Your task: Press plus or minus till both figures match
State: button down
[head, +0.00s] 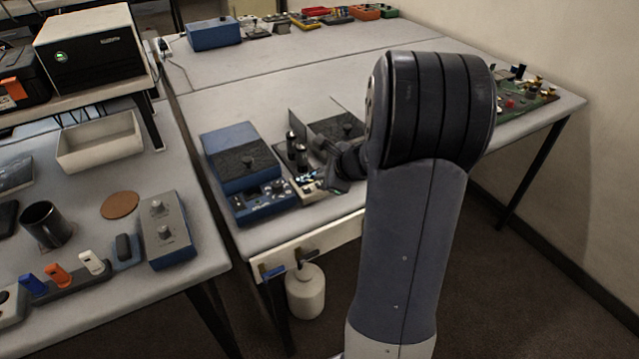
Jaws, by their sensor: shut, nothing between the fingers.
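A blue device (240,160) with a dark sloped top stands near the front left corner of the far table. Its front panel (265,200) carries small controls and perhaps a display; no figures, plus or minus marks can be read at this size. My gripper (322,184) is dark and shut with nothing in it. It is low over the table, just right of the blue device, by a small light-coloured part (309,186). I cannot tell whether it touches anything. My own arm hides much of the table to the right of it.
Dark upright parts (298,150) and a grey plate stand close behind my gripper. A grey two-knob box (165,230), a dark mug (45,225) and a beige tray (98,142) are on the left table. The far table's middle (270,85) is largely clear.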

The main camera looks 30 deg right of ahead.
jog(key=shift+r+p, duration=2.05)
jog(key=shift+r, duration=0.5)
dwell(0.5)
notch_tip(320, 180, up, 4)
jog(key=p, duration=0.3)
jog(key=shift+f+p, duration=0.15)
jog(key=shift+p, duration=0.2)
jog(key=shift+f, duration=0.1)
notch_tip(320, 180, down, 9)
jog(key=b, duration=0.8)
dwell(1.7)
jog(key=shift+f+b, duration=0.3)
jog(key=shift+b, duration=0.15)
